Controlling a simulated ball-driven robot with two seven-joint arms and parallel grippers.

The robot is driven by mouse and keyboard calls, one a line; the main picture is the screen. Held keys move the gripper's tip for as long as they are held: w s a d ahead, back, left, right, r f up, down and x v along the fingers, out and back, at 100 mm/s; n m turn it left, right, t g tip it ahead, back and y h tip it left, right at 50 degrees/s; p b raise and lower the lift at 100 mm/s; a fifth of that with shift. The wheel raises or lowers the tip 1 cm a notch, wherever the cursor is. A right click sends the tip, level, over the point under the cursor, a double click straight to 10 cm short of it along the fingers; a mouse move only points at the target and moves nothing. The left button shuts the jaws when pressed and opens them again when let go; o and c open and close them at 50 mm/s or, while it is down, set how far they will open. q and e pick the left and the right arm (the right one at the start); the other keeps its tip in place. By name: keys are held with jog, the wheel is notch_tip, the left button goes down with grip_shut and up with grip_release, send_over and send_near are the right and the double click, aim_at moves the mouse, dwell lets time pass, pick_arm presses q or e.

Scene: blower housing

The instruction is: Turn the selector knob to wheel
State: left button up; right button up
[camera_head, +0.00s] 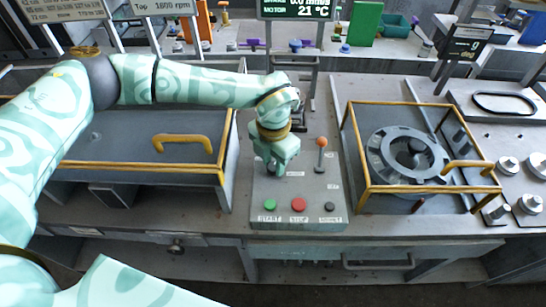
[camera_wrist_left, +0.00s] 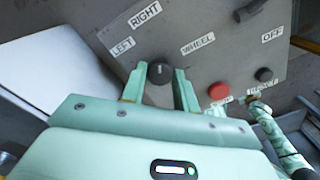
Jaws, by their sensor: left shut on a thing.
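The selector knob (camera_wrist_left: 159,73) is a small dark round knob with a pale mark on a grey control panel (camera_head: 310,192). My left gripper (camera_head: 276,172) reaches down onto the panel's upper left. In the left wrist view its two pale green fingers (camera_wrist_left: 160,88) are shut on the knob, one on each side. The labels LEFT (camera_wrist_left: 122,47), RIGHT (camera_wrist_left: 145,13) and WHEEL (camera_wrist_left: 197,44) stand around the knob. The pale mark points roughly up in that view, between RIGHT and WHEEL; its exact setting is hard to tell. My right gripper is not in view.
The panel also has an orange-topped lever (camera_head: 321,145), a green button (camera_head: 269,205), a red button (camera_head: 298,204) and a dark button (camera_head: 329,206). A yellow-framed guard (camera_head: 433,190) with a grey wheel (camera_head: 405,152) stands right. A yellow-handled lid (camera_head: 130,160) lies left.

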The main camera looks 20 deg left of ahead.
aim_at(273, 166)
pick_arm(q)
jog(key=m+p, duration=0.2)
jog(key=m, duration=0.4)
jog(key=shift+r+m, duration=0.15)
jog(key=shift+m, duration=0.15)
jog(key=m+p, duration=0.1)
jog(key=m, duration=0.4)
jog(key=shift+m, duration=0.3)
jog(key=o, duration=1)
notch_tip(273, 166, up, 16)
jog(key=shift+r+p, duration=0.1)
jog(key=shift+p, duration=0.5)
